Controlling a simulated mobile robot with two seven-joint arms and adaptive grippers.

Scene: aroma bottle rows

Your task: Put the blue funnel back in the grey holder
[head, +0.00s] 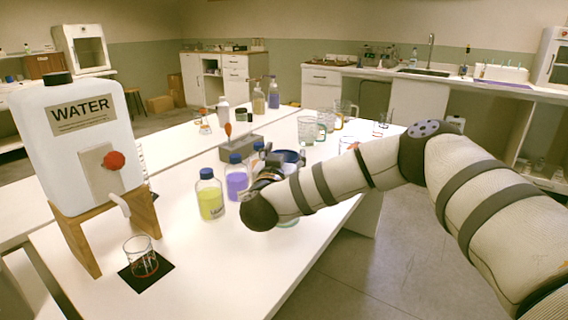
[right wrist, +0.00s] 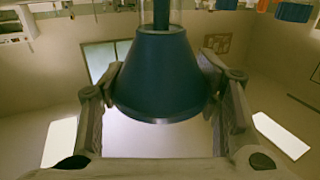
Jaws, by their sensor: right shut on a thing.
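The blue funnel (right wrist: 165,75) is between the two fingers of my right gripper (right wrist: 165,88), and they press on its cone from both sides. Its wide rim faces the palm and its stem points away, toward the top of the right wrist view. In the head view the funnel's dark blue rim (head: 290,156) shows just behind the right gripper (head: 272,168), above the table. The grey holder (head: 242,145) stands on the table behind and left of the gripper, partly hidden by bottles. The funnel is apart from it. My left gripper is not in view.
A yellow bottle (head: 210,198) and a purple bottle (head: 236,180) stand left of the gripper, close to it. Glass beakers and mugs (head: 308,128) stand behind. A water tank (head: 75,140) and a small beaker (head: 141,258) are at the left. The front of the table is clear.

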